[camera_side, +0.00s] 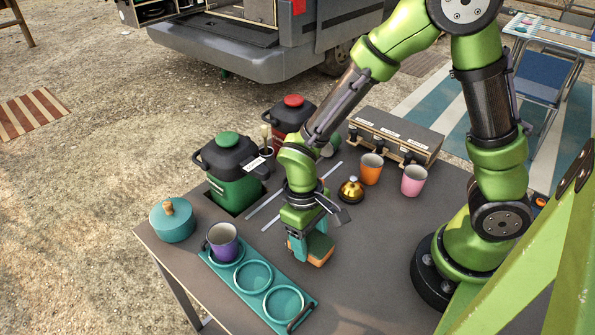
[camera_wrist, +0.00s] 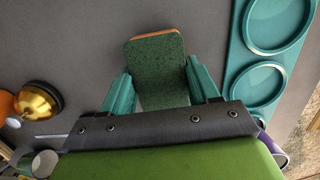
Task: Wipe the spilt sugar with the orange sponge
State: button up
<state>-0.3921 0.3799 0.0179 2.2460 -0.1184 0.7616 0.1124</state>
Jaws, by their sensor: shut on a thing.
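The orange sponge (camera_side: 321,259) is between the teal fingers of my gripper (camera_side: 307,247), low over the dark table top. In the wrist view the sponge (camera_wrist: 157,68) shows its dark green face and a thin orange edge, with one finger of my gripper (camera_wrist: 160,85) on each side. My gripper is shut on it. I cannot tell whether the sponge touches the table. I make out no spilt sugar in either view; any under the sponge or gripper is hidden.
A teal tray (camera_side: 234,279) with a purple cup (camera_side: 223,241) lies just left of my gripper. A teal pot (camera_side: 172,221), green canister (camera_side: 232,185), gold bell (camera_side: 350,190), orange cup (camera_side: 371,169) and pink cup (camera_side: 413,180) stand around. The table to the right is clear.

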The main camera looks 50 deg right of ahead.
jog(key=w, duration=0.3)
jog(key=shift+w+f, duration=0.1)
jog(key=shift+w, duration=0.05)
jog(key=shift+w+f, duration=0.15)
jog(key=shift+w, duration=0.95)
notch_tip(320, 180, up, 8)
